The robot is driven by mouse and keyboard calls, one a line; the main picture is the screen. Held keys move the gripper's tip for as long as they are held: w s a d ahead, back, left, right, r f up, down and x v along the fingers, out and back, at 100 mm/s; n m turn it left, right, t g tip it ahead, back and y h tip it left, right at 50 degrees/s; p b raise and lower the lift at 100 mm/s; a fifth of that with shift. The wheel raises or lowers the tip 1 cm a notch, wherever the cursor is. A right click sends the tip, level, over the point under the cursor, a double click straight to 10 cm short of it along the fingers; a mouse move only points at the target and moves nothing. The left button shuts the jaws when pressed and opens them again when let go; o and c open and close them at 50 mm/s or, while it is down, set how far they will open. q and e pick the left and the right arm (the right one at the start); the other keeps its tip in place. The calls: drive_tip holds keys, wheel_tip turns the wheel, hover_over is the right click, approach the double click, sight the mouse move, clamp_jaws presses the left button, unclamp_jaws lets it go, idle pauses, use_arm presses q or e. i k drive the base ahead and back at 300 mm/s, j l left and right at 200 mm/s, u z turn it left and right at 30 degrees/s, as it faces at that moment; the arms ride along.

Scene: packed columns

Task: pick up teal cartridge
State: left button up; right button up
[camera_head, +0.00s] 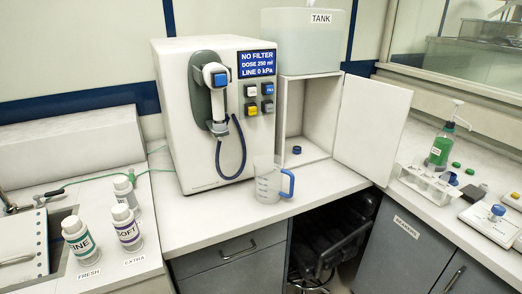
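A white cartridge with a teal band (84,246), lettered as far as I can read "INE", stands upright on the left counter at the word FRESH. A similar one with a purple band (126,232), reading "SOFT", stands just right of it. Neither of my grippers is clearly visible in the head view.
A clear jug (269,186) with a blue handle stands before the machine. An open white cabinet (307,155) under the tank (305,38) holds a small blue cap (297,150). A sink (62,217) borders the cartridges. A green bottle (440,148) and rack stand right.

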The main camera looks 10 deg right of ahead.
sight(76, 231)
drive_tip(key=z, duration=0.55)
drive_tip(key=u, duration=1.65)
